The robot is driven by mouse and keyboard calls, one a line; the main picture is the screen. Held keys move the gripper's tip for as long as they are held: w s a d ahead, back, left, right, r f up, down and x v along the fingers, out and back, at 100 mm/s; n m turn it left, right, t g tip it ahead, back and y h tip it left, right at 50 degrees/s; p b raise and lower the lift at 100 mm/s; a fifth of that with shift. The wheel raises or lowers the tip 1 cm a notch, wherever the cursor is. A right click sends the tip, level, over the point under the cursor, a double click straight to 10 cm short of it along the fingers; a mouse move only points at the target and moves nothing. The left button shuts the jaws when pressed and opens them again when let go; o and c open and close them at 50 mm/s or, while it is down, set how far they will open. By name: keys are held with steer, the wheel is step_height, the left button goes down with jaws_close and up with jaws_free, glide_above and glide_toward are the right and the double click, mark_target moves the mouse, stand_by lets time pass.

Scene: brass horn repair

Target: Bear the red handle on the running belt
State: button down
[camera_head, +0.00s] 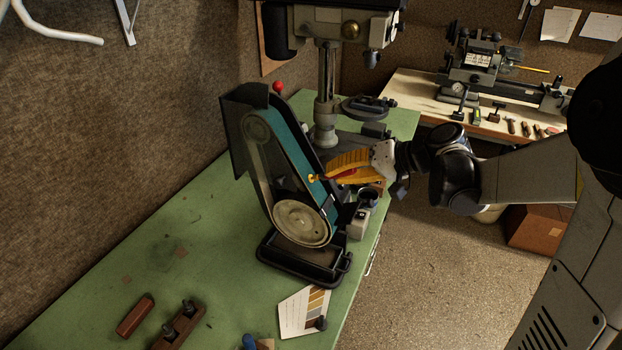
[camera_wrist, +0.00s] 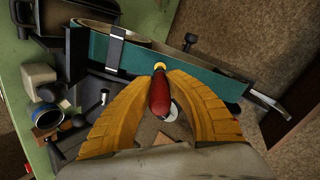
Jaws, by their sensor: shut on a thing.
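My gripper (camera_head: 338,168) reaches in from the right with its orange-yellow fingers shut on a red handle (camera_wrist: 159,96). A bit of the red shows between the fingers in the head view (camera_head: 347,173). The handle's yellow end (camera_wrist: 159,66) points out past the fingertips at the teal belt (camera_head: 296,145) of the belt sander. In the wrist view that end overlaps the near edge of the belt (camera_wrist: 205,76). I cannot tell whether it touches or is just short of it. Stills do not show whether the belt runs.
The sander's dark frame (camera_head: 240,130) stands on the green bench (camera_head: 200,225). A drill press column (camera_head: 326,95) rises behind. A grey-white block (camera_head: 358,224) and a dark cup (camera_head: 368,197) sit beside the belt, below my gripper. A colour card (camera_head: 303,311) lies in front.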

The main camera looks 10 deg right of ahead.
mark_target(355, 168)
steer(key=p+v, duration=0.2)
steer(key=v, duration=0.4)
steer(key=shift+s+d+r+p, duration=0.1)
steer(key=shift+r+p, duration=0.1)
steer(key=shift+p, duration=0.1)
steer(key=shift+s+d+r, duration=0.1)
steer(key=shift+s+d, duration=0.1)
